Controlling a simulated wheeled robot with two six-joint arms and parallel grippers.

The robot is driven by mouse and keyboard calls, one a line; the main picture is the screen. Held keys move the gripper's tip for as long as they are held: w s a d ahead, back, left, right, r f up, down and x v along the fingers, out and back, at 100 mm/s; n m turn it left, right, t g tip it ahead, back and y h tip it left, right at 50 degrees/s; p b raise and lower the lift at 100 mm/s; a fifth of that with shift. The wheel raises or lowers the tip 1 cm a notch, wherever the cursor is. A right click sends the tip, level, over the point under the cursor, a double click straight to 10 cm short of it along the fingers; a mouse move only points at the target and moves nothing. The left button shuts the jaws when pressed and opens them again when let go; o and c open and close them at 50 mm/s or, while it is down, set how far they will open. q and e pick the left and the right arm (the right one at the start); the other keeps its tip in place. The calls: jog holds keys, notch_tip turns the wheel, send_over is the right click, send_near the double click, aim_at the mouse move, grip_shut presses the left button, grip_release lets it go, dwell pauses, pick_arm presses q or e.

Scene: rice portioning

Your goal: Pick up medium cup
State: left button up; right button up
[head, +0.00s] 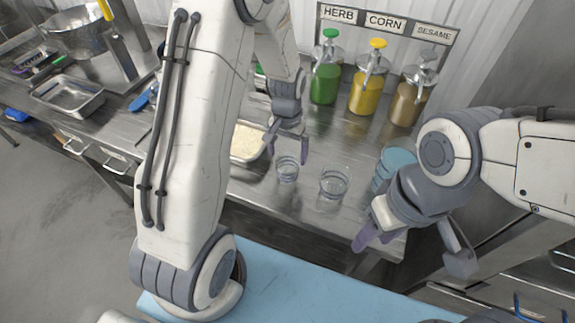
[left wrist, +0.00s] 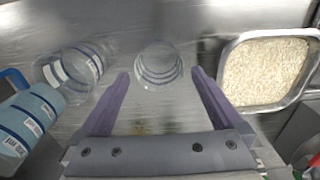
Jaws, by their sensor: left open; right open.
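A clear cup (head: 287,170) stands upright on the steel counter, just beside the rice tray. A second, slightly wider clear cup (head: 333,183) stands to its right. A larger blue-tinted container (head: 395,160) is further right, partly hidden by my right arm. The frames do not settle which is the medium one. My left gripper (head: 287,149) is open and empty, pointing down over the first cup; in the left wrist view this cup (left wrist: 158,65) shows between and beyond the fingertips. The second cup (left wrist: 72,72) lies left there. My right gripper (head: 412,252) is open and empty at the counter's front edge.
A tray of rice (head: 246,142) sits left of the first cup. Green, yellow and brown pump bottles (head: 362,92) stand at the back under a labelled sign.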

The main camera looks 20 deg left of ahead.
aim_at(288, 167)
pick_arm(q)
notch_tip(288, 167, down, 3)
jog(key=shift+r, duration=0.2)
notch_tip(288, 167, down, 4)
jog(key=shift+r+p, duration=0.15)
jog(key=shift+p, duration=1.05)
jog(key=shift+f, duration=0.7)
jog(key=c, duration=1.3)
jog(key=shift+o, duration=0.2)
jog(key=shift+r, duration=0.1)
